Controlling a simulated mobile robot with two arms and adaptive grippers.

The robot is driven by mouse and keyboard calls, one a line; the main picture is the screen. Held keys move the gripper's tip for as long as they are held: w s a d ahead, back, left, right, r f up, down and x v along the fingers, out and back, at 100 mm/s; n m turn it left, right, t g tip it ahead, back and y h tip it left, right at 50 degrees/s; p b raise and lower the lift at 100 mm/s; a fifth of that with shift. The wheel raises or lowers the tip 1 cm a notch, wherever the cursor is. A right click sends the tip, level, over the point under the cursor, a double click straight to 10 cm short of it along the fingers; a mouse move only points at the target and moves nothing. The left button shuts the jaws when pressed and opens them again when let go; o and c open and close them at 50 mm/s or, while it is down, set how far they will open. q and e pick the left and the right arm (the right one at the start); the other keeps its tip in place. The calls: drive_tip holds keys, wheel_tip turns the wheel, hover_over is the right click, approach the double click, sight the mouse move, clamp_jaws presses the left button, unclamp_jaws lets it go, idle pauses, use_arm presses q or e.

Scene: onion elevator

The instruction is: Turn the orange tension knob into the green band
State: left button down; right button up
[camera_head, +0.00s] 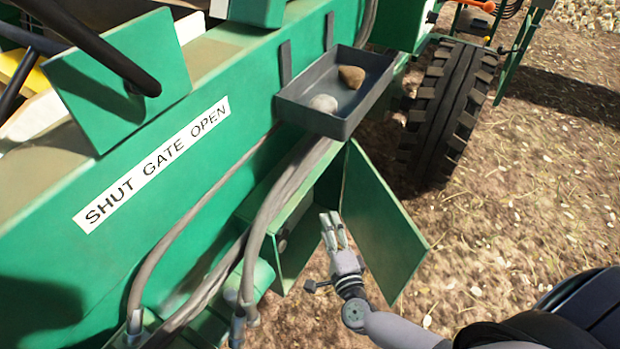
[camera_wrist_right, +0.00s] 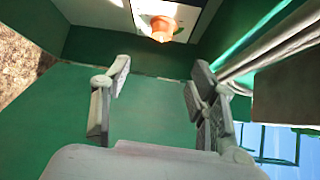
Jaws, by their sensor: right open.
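The orange knob (camera_wrist_right: 160,27) shows at the top of the right wrist view, on a pale plate (camera_wrist_right: 185,10) at the far end of a green compartment. In the head view the knob is hidden inside the green box, whose door (camera_head: 375,220) stands open. My right gripper (camera_head: 333,222) is at the mouth of this box, left of the open door. In the wrist view its fingers (camera_wrist_right: 158,80) are apart and empty, with the knob ahead and clear of them. My left gripper is not in view.
A dark tray (camera_head: 345,120) with two stone-like lumps hangs above the box. Grey hoses (camera_head: 270,205) run down left of the opening. A large tyre (camera_head: 447,110) stands behind the tray. A "SHUT GATE OPEN" label (camera_head: 150,165) is on the green side wall. Open ground lies to the right.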

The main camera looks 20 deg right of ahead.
drive_tip(key=w+d+f+b, duration=0.1)
drive_tip(key=w, duration=1.4)
drive_tip(key=shift+w+d, duration=0.4)
drive_tip(key=shift+f, duration=0.1)
drive_tip(key=c, duration=1.2)
drive_tip(key=shift+o, duration=0.2)
drive_tip(key=n+t+b, duration=0.2)
drive_tip(key=b, duration=0.3)
drive_tip(key=shift+f+b, duration=0.2)
drive_tip(key=shift+b, duration=0.15)
